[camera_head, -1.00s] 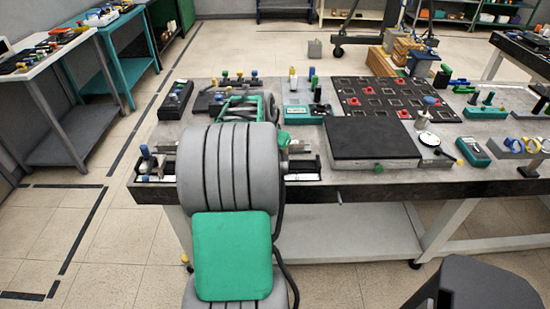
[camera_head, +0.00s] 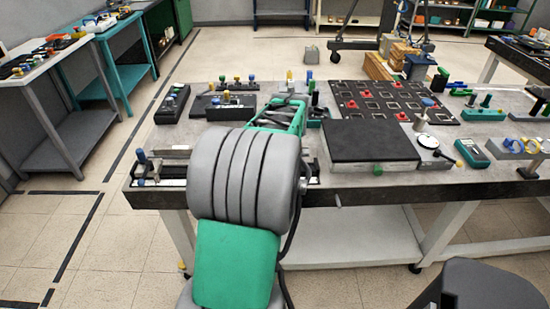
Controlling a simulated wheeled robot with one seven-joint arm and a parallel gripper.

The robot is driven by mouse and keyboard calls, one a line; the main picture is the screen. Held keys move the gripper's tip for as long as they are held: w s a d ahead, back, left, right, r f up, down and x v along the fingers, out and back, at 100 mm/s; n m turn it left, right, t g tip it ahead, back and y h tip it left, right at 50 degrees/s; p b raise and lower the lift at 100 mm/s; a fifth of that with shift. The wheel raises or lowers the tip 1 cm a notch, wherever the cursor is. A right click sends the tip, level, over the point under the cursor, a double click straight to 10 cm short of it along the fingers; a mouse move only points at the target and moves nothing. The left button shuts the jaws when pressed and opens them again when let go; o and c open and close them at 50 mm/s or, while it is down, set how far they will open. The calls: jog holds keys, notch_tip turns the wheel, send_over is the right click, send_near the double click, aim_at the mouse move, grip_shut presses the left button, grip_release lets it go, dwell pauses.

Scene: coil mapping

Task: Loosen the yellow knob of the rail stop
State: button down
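I cannot pick out the rail stop for certain. A dark rail (camera_head: 165,181) runs along the front left edge of the workbench, with a blue-topped fitting (camera_head: 141,156) at its left end. My arm covers the middle of this rail. A small yellow knob (camera_head: 290,75) stands upright farther back on the bench, just beyond my arm; I cannot tell whether it belongs to a rail stop. My green and grey arm reaches forward over the bench. My gripper is hidden beyond it, so neither its fingers nor any contact shows.
Black boxes with several coloured knobs (camera_head: 173,105) stand at the back left. A black-topped block (camera_head: 370,139) and a dark grid board with red pieces (camera_head: 400,86) lie right of my arm. A dial gauge (camera_head: 428,141) stands beside the block.

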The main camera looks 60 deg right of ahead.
jog(key=shift+r, duration=0.1)
dwell(0.4)
jog(key=c, duration=1)
grip_release()
jog(key=v, duration=0.7)
jog(key=shift+s+r, duration=0.15)
jog(key=shift+r, duration=0.15)
jog(key=shift+a, duration=0.15)
